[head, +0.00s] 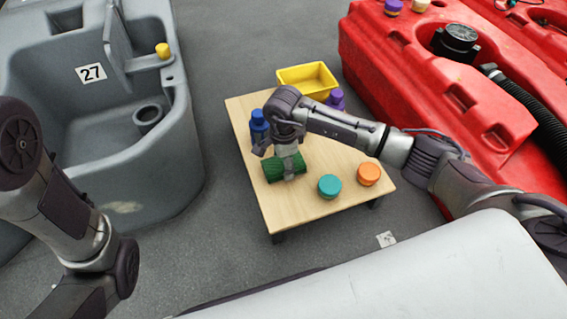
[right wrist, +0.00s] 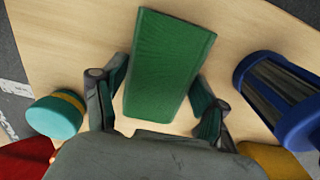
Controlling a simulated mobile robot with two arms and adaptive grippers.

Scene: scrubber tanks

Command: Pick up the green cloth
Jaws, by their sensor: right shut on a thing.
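I cannot tell whether the cloth touches the tabletop. The left arm shows at the left of the head view, but its gripper is out of view.
A grey tank (head: 60,110) stands left, a red tank (head: 400,70) right.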

